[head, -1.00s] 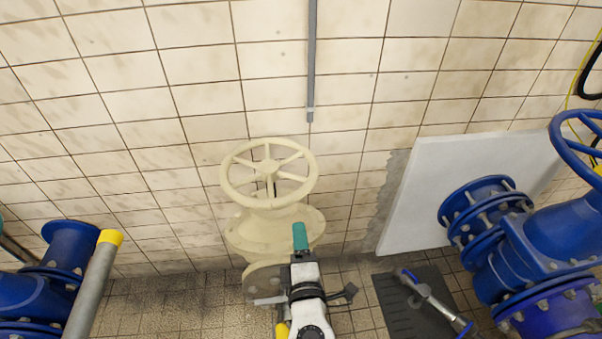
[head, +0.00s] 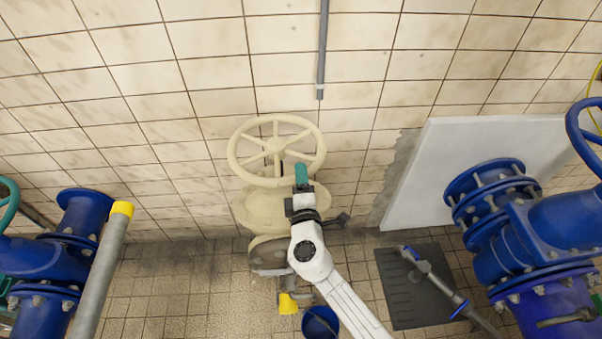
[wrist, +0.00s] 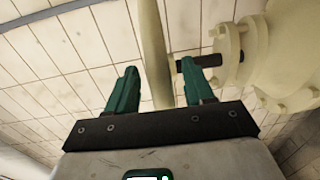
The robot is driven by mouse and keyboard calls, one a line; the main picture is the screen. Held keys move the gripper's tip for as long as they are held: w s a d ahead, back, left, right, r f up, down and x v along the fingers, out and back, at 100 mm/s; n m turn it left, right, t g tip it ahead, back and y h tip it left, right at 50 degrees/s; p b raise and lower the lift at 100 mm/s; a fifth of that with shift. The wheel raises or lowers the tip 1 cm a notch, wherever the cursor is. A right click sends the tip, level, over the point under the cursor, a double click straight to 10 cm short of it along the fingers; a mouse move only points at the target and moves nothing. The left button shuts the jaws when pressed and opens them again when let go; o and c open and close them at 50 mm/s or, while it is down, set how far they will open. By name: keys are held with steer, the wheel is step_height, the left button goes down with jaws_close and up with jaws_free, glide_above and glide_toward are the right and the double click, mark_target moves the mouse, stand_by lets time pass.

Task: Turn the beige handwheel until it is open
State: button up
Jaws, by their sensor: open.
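The beige handwheel (head: 232,158) is a spoked ring on a beige valve (head: 250,212) in front of the tiled wall. In the head view my gripper (head: 302,174) overlaps the lower right part of the wheel's rim. In the wrist view the rim (wrist: 154,45) runs up and down across the gap between the two green fingertips of my gripper (wrist: 158,75). The fingers are apart, with visible space beside the rim; I cannot tell whether either touches it. The valve's flanges (wrist: 240,50) lie to the right, and a dark piece shows by the right fingertip.
Blue pipework and a grey pole with a yellow cap (head: 122,208) stand at left. A large blue valve (head: 565,235) and a white panel (head: 415,185) are at right. A blue bucket (head: 318,322) and a dark mat (head: 405,300) are on the floor.

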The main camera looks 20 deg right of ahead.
steer(key=shift+w+d, duration=0.2)
steer(key=shift+w, duration=0.35)
jaws_close()
stand_by(0.4)
